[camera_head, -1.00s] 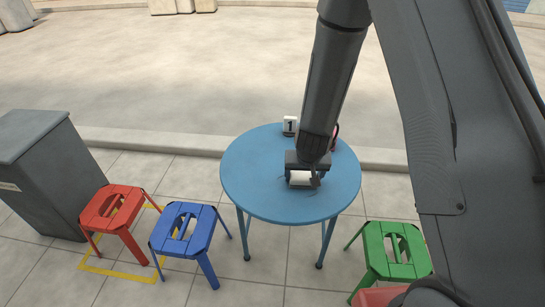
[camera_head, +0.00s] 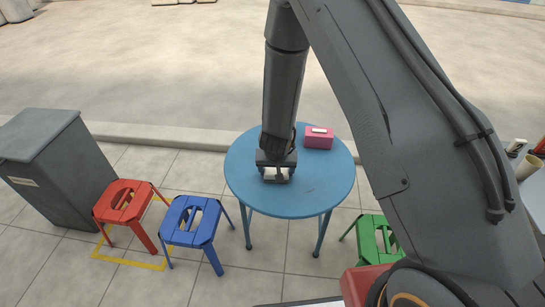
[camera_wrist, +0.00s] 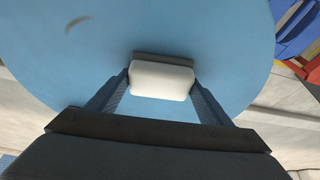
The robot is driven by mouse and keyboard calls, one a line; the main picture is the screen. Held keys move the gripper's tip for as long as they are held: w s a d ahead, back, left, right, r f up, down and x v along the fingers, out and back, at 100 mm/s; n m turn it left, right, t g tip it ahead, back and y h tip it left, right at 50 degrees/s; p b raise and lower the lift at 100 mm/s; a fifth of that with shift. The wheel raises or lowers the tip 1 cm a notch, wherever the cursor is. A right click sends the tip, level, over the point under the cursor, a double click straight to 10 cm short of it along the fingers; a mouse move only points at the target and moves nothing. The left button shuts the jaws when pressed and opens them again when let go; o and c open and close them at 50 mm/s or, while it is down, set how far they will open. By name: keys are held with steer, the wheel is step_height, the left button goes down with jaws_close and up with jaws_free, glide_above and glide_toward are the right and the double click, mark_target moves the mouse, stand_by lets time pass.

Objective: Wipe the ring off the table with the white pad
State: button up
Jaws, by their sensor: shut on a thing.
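The white pad (camera_wrist: 162,80) is held between the two fingers of my gripper (camera_wrist: 161,88). It also shows in the head view (camera_head: 276,177), low over the left-centre part of the round blue table (camera_head: 325,182). The pad appears to be on or very near the tabletop; contact cannot be told for sure. A faint dark curved mark (camera_wrist: 77,23), a short arc of the ring, shows on the table in the wrist view, up and left of the pad and apart from it. What lies under the pad is hidden.
A pink box (camera_head: 319,139) stands at the table's back. A red stool (camera_head: 128,203) and a blue stool (camera_head: 190,222) stand left of the table, a green stool (camera_head: 377,236) to its right. A grey cabinet (camera_head: 50,160) stands far left.

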step_height(320, 180, up, 3)
steer(key=shift+d+f+p, duration=0.15)
steer(key=shift+f+p, duration=0.05)
steer(key=shift+p, duration=0.5)
step_height(320, 180, up, 5)
steer(key=p, duration=0.7)
steer(key=shift+r, duration=0.2)
